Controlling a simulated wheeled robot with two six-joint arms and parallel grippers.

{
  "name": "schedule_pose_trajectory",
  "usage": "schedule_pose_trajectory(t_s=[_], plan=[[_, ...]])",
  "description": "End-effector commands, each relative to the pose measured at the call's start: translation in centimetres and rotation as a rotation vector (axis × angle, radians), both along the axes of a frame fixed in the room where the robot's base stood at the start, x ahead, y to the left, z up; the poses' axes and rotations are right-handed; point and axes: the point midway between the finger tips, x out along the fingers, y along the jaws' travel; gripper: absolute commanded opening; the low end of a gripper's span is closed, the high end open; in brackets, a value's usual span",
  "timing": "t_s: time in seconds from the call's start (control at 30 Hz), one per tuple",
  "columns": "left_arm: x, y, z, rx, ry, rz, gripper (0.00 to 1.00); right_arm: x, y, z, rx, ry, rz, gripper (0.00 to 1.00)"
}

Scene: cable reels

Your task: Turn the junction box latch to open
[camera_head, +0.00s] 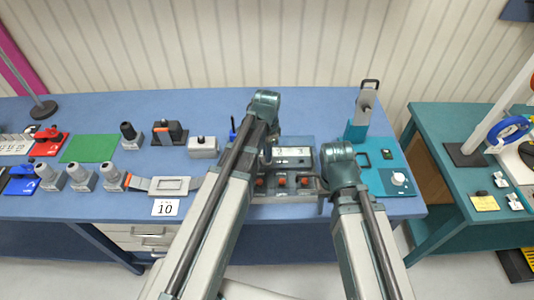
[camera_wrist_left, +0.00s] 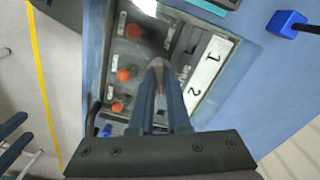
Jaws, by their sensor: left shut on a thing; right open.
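The junction box (camera_head: 296,194) is a grey panel at the middle front of the blue table, with red knobs in a row and a pale label plate (camera_head: 292,156). In the left wrist view the panel (camera_wrist_left: 148,46) shows orange-red knobs and a plate marked 1 and 2. My left gripper (camera_head: 268,152) is over the box. In the left wrist view its fingers (camera_wrist_left: 158,66) are shut on a small brownish part of the panel, apparently the latch, mostly hidden between the fingertips. My right gripper (camera_head: 322,190) is open at the box's right edge, partly hidden by its own arm.
A teal stand (camera_head: 356,130) and a teal board with a white knob (camera_head: 398,178) lie to the right. Grey connectors (camera_head: 112,178), a grey block (camera_head: 203,147) and a green mat (camera_head: 90,148) lie to the left. A blue block (camera_wrist_left: 286,22) shows beyond the box.

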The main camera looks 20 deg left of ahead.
Motion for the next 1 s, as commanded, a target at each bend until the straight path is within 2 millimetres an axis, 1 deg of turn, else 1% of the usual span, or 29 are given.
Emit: schedule_pose_trajectory(t_s=[0.2, 0.5, 0.7, 1.0], plan=[[-0.02, -0.01, -0.01, 0.000, 0.000, -0.179, 0.00, 0.00, 0.00, -0.01, 0.000, 0.000, 0.000, 0.50], [-0.01, -0.01, -0.01, 0.000, 0.000, -0.353, 0.00, 0.00, 0.00, -0.01, 0.000, 0.000, 0.000, 0.50], [-0.01, -0.01, -0.01, 0.000, 0.000, -0.413, 0.00, 0.00, 0.00, -0.01, 0.000, 0.000, 0.000, 0.50], [-0.02, -0.01, -0.01, 0.000, 0.000, -0.439, 0.00, 0.00, 0.00, -0.01, 0.000, 0.000, 0.000, 0.50]])
